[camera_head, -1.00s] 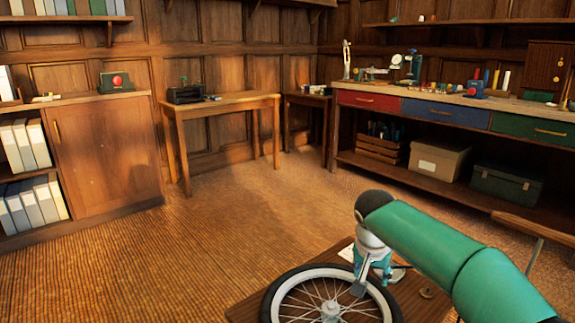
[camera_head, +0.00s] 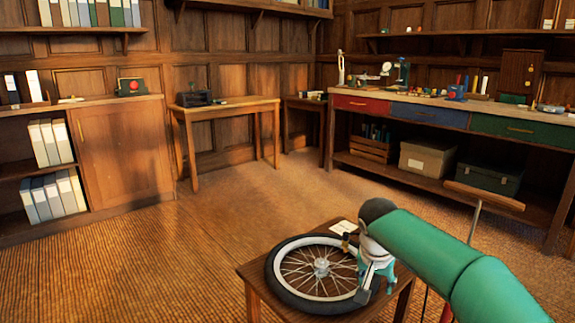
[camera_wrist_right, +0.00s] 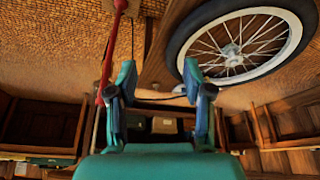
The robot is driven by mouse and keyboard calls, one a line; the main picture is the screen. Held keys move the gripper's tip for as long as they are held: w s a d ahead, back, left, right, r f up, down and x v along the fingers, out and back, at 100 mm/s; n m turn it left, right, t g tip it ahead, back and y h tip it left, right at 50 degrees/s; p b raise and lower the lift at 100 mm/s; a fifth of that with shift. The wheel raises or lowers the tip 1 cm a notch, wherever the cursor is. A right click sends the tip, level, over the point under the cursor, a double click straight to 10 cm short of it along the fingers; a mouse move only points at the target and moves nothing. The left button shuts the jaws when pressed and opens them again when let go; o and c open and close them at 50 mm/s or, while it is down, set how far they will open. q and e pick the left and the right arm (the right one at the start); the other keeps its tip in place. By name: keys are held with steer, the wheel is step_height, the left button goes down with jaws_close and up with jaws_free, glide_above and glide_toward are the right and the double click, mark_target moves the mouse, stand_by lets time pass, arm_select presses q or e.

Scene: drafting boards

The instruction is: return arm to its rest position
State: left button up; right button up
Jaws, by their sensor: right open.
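My right arm (camera_head: 440,260), green with a dark joint cap, reaches in from the lower right of the head view. Its gripper (camera_head: 358,268) hangs at the right side of a spoked wheel with a black tyre (camera_head: 283,287). In the right wrist view the two teal fingers of this gripper (camera_wrist_right: 158,75) are spread apart with nothing between them. The wheel also shows there at the upper right (camera_wrist_right: 285,62), beside the right finger. I cannot tell from the head view whether a finger touches the tyre. My left gripper is not in view.
The wheel lies flat on a small wooden table (camera_head: 254,282) with a pale card (camera_head: 343,227). A wooden handle (camera_head: 484,195) on a metal rod, with a red tube (camera_head: 447,313) below, stands right of my arm. A workbench (camera_head: 440,116) lines the back right. The middle floor is clear.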

steer(key=s+d+f+g+y, duration=0.1)
steer(key=s+f+g, duration=0.35)
steer(key=f, duration=0.75)
steer(key=s+d+f+g+y, duration=0.1)
steer(key=s+f, duration=0.6)
steer(key=f, duration=0.6)
steer(key=s+a+f+n+t+y, duration=0.1)
steer(key=s+a+f, duration=0.25)
steer(key=s, duration=0.35)
steer(key=s+a+f+n+y, duration=0.1)
steer(key=s+a+f+y, duration=0.15)
steer(key=s+f, duration=0.35)
steer(key=s+a+f+n+t+y, duration=0.1)
steer(key=s+a+f, duration=0.25)
steer(key=s, duration=0.55)
step_height(320, 180, up, 36)
steer(key=w+p, duration=0.1)
steer(key=p, duration=3.4)
steer(key=shift+n+p, duration=0.3)
